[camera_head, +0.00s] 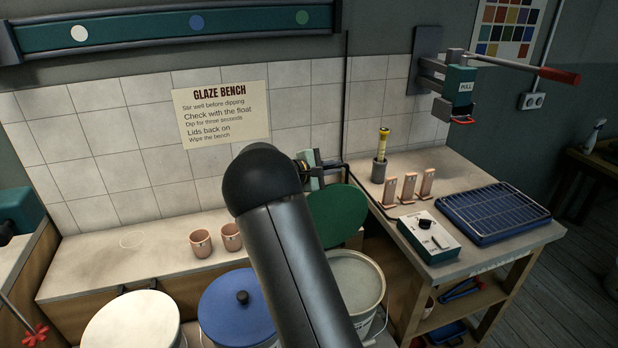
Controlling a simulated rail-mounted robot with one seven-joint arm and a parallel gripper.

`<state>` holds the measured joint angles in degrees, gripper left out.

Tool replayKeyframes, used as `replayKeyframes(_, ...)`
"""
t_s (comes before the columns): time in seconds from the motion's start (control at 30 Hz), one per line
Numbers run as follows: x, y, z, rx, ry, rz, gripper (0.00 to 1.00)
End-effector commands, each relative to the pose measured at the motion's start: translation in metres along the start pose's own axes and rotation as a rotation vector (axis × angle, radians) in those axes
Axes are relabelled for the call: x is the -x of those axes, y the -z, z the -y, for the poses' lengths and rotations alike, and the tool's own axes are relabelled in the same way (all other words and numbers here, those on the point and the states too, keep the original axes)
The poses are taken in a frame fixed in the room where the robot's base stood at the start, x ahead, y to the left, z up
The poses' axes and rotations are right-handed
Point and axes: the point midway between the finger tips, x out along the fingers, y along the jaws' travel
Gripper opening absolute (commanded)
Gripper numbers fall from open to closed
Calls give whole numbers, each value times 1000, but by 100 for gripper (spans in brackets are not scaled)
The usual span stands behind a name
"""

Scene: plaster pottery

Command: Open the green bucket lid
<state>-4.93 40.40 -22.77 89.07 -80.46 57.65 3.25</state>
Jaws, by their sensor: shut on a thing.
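The green bucket lid (336,216) is tilted up steeply above and behind an open bucket (358,277), apart from most of its rim. The bucket is pale, with a light grey-green surface inside. My gripper (322,172) is at the lid's upper left edge and is shut on the lid. My own dark arm link hides the fingertips, the lid's left part and its knob, so the exact grip cannot be seen.
Left of the open bucket stand a blue-lidded bucket (238,308) and a white-lidded bucket (130,322). Two clay cups (201,243) stand on the bench behind. At right, a side table holds a control box (428,240), clay test pieces (408,187) and a blue rack (494,214).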

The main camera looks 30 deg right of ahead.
Motion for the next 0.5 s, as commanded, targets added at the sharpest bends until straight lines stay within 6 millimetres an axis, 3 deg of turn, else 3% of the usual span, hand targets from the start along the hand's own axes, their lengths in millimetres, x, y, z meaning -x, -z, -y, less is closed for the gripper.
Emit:
replayKeyframes(0.17,-6,-12,6,-29,1,9,0)
replayKeyframes(0.43,-6,-13,6,-30,2,9,0)
replayKeyframes(0.5,-6,-13,6,-29,2,9,25)
